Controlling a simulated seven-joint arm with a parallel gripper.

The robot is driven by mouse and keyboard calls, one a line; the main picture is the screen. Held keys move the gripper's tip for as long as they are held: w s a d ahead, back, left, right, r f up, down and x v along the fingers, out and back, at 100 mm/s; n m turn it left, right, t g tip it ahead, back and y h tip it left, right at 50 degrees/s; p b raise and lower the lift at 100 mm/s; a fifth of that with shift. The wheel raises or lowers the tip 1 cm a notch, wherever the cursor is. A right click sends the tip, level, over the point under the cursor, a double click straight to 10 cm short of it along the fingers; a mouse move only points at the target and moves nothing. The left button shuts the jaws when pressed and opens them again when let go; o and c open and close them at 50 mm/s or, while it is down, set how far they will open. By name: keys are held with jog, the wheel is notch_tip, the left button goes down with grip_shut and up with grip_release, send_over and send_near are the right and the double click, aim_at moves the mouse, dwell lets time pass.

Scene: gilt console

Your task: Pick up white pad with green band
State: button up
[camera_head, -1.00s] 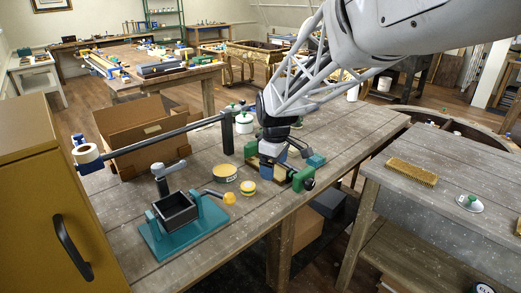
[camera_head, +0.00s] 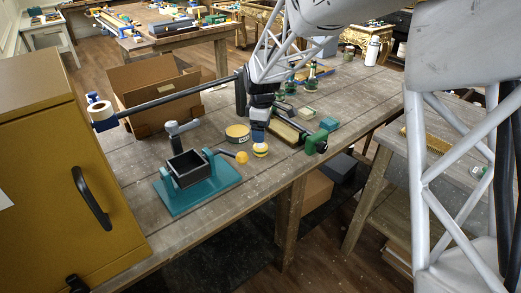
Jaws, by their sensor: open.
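My gripper (camera_head: 259,138) points down over the wooden bench, with blue and white at its tip. Its jaws are open, though the gap is hardly visible from here. Directly below the tip is a small round pad (camera_head: 260,151) with pale, yellow and darker bands, standing on the bench. The tip overlaps its top edge in this view, so I cannot tell whether they touch. A small pale block with green (camera_head: 308,113) lies farther back to the right. I cannot tell for sure which of these is the white pad with green band.
A round yellow tin (camera_head: 237,134) and a yellow knob (camera_head: 242,157) are close left of the gripper. A teal-based vise (camera_head: 190,180) stands front left. A green-ended clamp (camera_head: 316,142) lies right, near the bench edge. A cardboard box (camera_head: 150,100) stands behind.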

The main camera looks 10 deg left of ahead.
aim_at(262, 146)
jog(key=shift+f, duration=1.2)
jog(key=shift+f, duration=0.15)
jog(key=shift+d+f, duration=0.1)
jog(key=shift+f, duration=2.4)
jog(key=shift+c, duration=0.5)
jog(key=c, duration=1)
jog(key=shift+r, duration=0.15)
